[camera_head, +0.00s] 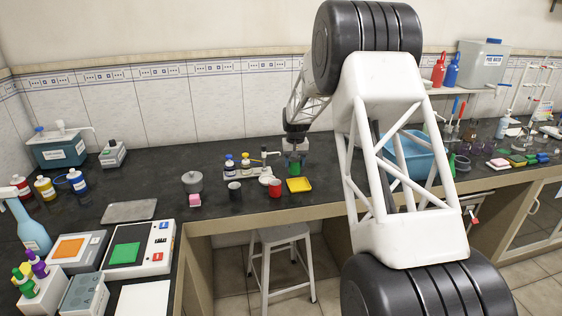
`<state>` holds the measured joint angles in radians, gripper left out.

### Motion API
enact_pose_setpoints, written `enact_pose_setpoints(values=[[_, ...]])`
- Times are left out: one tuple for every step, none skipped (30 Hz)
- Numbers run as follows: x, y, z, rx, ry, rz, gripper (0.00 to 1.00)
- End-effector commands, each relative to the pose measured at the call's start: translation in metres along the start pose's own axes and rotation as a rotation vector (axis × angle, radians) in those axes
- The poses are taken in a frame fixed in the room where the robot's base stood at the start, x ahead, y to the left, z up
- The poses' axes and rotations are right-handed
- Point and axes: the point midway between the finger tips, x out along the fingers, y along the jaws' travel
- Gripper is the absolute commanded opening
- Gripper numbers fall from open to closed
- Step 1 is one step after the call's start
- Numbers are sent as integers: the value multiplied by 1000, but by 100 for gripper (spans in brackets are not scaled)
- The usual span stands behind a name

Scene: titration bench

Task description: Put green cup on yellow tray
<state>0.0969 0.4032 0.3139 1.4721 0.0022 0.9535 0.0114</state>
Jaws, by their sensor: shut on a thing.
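The yellow tray (299,185) lies flat near the front edge of the dark bench, in the middle of the view. The green cup (295,168) is small and shows just behind and above the tray in the picture. My gripper (295,160) points down and is shut on the green cup. The fingers partly hide the cup. I cannot tell whether the cup's base is above the tray or behind it.
A red cup (275,190) stands close left of the tray, with a white dish (266,179) beside it. A dark grey cup (234,193), a grey pot (192,182) and a pink block (195,200) are further left. Small bottles (246,162) stand behind.

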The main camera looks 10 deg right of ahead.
Motion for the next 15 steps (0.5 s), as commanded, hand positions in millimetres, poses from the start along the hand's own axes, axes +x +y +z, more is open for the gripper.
enact_pose_setpoints(values=[[-2,7,3,8,1,0,39],[-2,10,4,10,2,0,39],[-3,12,6,13,2,0,39],[-3,14,7,15,2,0,39],[-3,15,7,16,2,0,39],[-3,16,8,17,2,0,39],[-2,17,8,18,2,0,39],[-2,17,8,18,2,0,39],[-2,17,8,18,2,0,39],[-2,17,8,18,2,0,39],[-2,17,8,18,2,0,39],[-2,17,8,18,2,0,39],[-2,17,8,18,2,0,39],[-2,17,8,18,2,0,39],[-2,17,8,18,2,0,39]])
